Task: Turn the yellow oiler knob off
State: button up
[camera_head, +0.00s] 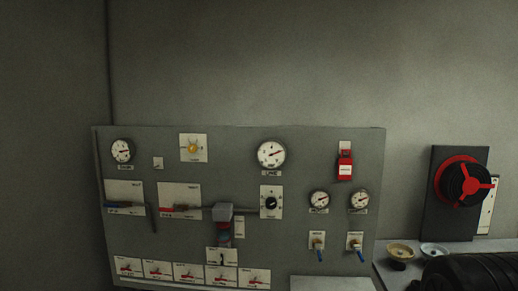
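The yellow knob (193,148) is round and small. It sits in the middle of a square white plate (193,158) near the top of the grey control panel (225,150), left of centre. The label under it is too small to read, and I cannot tell its setting.
Round gauges (271,154) and a red tagged switch (344,167) are right of the knob. Long levers and a protruding grey-and-red block (222,212) lie below it. A red handwheel (465,183) and a dark ribbed object (475,273) are at the right.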

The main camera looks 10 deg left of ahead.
aim_at(192, 148)
jog(key=i+j, duration=0.25)
jog(key=j, duration=0.15)
jog(key=i+j, duration=0.25)
jog(key=j, duration=0.2)
jog(key=i+j, duration=0.25)
jog(key=j, duration=0.15)
jog(key=i+j, duration=0.25)
jog(key=j, duration=0.2)
jog(key=i+j, duration=0.25)
jog(key=j, duration=0.15)
